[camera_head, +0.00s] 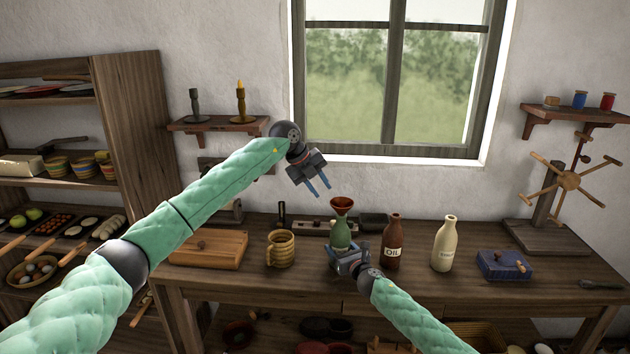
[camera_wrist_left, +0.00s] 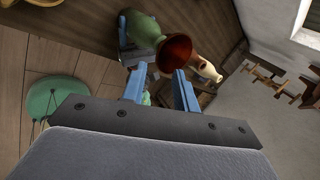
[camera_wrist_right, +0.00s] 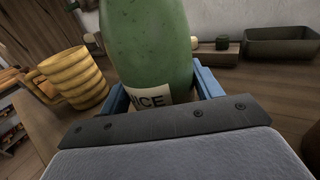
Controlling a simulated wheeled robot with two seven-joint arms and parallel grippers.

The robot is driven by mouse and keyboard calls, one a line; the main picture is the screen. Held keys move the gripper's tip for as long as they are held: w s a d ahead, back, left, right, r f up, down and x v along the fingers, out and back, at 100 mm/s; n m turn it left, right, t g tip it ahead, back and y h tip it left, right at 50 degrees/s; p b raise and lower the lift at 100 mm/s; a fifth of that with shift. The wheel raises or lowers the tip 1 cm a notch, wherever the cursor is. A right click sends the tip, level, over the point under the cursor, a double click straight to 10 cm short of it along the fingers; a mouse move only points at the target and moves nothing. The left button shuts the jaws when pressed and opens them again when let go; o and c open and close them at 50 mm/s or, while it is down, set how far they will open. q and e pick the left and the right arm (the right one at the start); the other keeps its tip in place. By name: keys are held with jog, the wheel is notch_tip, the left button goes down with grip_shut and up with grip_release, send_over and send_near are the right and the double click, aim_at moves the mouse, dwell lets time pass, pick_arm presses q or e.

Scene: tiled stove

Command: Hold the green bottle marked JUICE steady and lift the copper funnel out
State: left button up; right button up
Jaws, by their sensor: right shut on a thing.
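The green JUICE bottle (camera_head: 341,236) stands upright on the bench in the head view. In the right wrist view it (camera_wrist_right: 150,45) fills the middle, with part of its label showing. My right gripper (camera_head: 345,259) is shut on the bottle's lower body. The copper funnel (camera_head: 342,206) sits in the bottle's mouth; in the left wrist view its reddish bowl (camera_wrist_left: 175,55) shows beyond the fingertips. My left gripper (camera_head: 320,189) is open and empty, above and to the left of the funnel, fingers pointing down. The funnel's spout is hidden.
The brown OIL bottle (camera_head: 392,243) stands close to the right, then a cream bottle (camera_head: 444,243) and a blue box (camera_head: 503,265). A ribbed yellow mug (camera_head: 281,250) and a wooden box (camera_head: 209,249) stand to the left. The air above the funnel is clear.

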aim_at(333, 205)
pick_arm(q)
jog(key=x, duration=0.8)
jog(key=shift+d+f, duration=0.2)
jog(key=shift+f, duration=0.15)
grip_shut()
